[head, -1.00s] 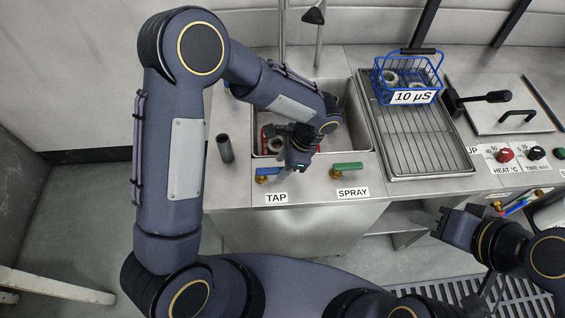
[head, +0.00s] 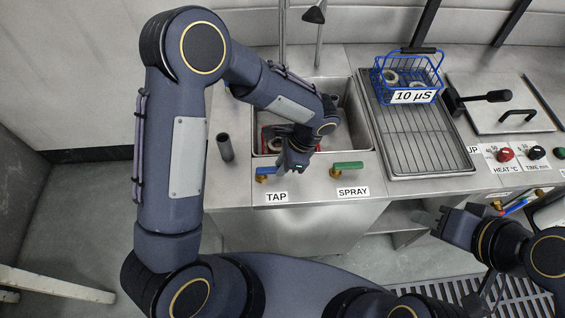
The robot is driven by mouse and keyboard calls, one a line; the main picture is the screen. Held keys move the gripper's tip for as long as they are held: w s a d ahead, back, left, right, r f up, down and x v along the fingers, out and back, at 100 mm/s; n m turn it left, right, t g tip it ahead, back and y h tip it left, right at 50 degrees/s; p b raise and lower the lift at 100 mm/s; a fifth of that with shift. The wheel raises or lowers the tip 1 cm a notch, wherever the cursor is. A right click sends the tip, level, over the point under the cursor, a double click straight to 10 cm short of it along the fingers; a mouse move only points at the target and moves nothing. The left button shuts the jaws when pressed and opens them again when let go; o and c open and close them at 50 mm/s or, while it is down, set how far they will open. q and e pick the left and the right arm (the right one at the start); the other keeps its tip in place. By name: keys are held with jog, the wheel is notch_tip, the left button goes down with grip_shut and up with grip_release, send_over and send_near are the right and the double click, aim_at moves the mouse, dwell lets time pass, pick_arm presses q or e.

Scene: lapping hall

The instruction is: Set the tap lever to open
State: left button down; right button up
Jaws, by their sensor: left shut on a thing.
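The blue tap lever (head: 264,171) sits on the counter's front ledge, above the TAP label (head: 276,197). It points right, and its right end is hidden by my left gripper (head: 285,171). The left gripper reaches down over the sink's front edge and is shut on the tap lever; its fingertips are small and dark in the head view. My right gripper (head: 425,217) is at the right, in front of the counter and away from the lever; its finger gap is unclear.
A green spray lever (head: 347,165) is close on the right. The sink (head: 353,122) behind holds a red basket (head: 268,140), partly hidden. A dark upright tube (head: 225,147) stands left. A blue wire basket (head: 436,76) sits on the drain rack (head: 455,161).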

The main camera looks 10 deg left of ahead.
pick_arm(q)
jog(key=shift+w+n, duration=0.2)
jog(key=shift+n, duration=0.1)
jog(key=n, duration=0.1)
jog(key=w+a+n+g+b, duration=0.1)
jog(key=n, duration=0.1)
jog(key=shift+w+h, duration=0.3)
jog(key=n, duration=0.1)
jog(key=w+a+n+g+h, duration=0.1)
jog(key=n, duration=0.3)
jog(key=shift+w+a+g+b, duration=0.3)
jog(key=shift+a+b, duration=0.05)
jog(key=shift+b, duration=0.05)
jog(key=a+n+h, duration=0.1)
jog(key=n, duration=0.1)
jog(key=a+n+h, duration=0.1)
jog(key=n, duration=0.1)
jog(key=shift+w+a+g, duration=0.1)
jog(key=shift+w+g, duration=0.2)
jog(key=shift+w, duration=0.1)
jog(key=shift+a+n+h+b, duration=0.15)
jog(key=shift+a+n+h, duration=0.4)
jog(key=shift+n, duration=0.8)
jog(key=shift+a+n+h+b, duration=0.15)
jog(key=shift+a+n+h, duration=0.2)
jog(key=shift+a+n, duration=0.7)
jog(key=shift+d+n, duration=0.25)
jog(key=shift+n, duration=0.15)
